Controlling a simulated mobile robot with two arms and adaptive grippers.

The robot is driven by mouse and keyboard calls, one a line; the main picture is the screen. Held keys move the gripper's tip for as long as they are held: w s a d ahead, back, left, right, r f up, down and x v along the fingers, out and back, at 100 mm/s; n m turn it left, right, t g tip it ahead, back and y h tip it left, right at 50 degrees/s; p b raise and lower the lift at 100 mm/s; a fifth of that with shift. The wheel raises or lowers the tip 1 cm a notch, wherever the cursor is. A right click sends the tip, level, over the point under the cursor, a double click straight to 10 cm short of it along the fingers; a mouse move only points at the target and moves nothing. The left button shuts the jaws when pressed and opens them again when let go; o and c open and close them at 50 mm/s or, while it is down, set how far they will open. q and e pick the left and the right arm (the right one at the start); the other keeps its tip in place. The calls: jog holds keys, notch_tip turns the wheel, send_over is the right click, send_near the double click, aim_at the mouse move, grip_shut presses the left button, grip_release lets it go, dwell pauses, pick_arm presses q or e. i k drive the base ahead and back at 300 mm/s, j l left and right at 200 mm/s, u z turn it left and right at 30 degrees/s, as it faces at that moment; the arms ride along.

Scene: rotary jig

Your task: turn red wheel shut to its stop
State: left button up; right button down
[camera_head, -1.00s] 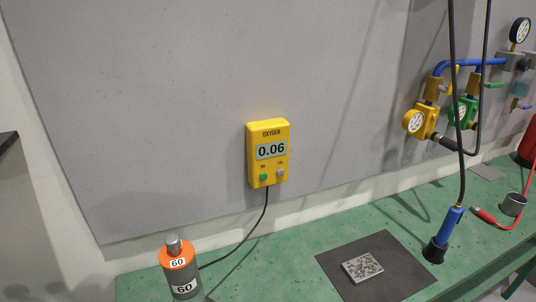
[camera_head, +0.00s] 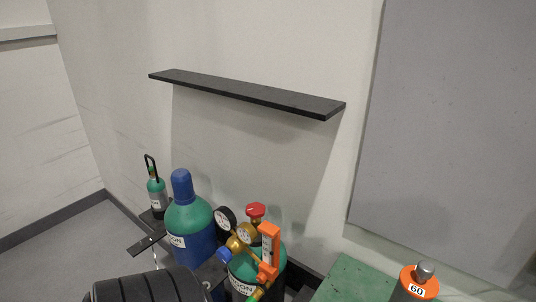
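The red wheel (camera_head: 256,209) sits on top of the valve of the right-hand gas cylinder (camera_head: 241,287), low in the middle of the head view. It is small here, and its turn position cannot be read. A brass regulator with round gauges (camera_head: 226,218) and an orange-framed flow tube (camera_head: 268,252) are fixed just below and beside the wheel. Neither of my grippers shows in this view. Nothing is seen touching the wheel.
A blue-capped green and blue cylinder (camera_head: 190,229) stands left of the wheel, and a small green bottle (camera_head: 156,190) farther back. A black shelf (camera_head: 245,93) is on the wall above. A green bench (camera_head: 352,282) with an orange-topped "60" cylinder (camera_head: 418,284) is at right.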

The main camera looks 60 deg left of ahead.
aim_at(256, 209)
jog(key=u, duration=1.9)
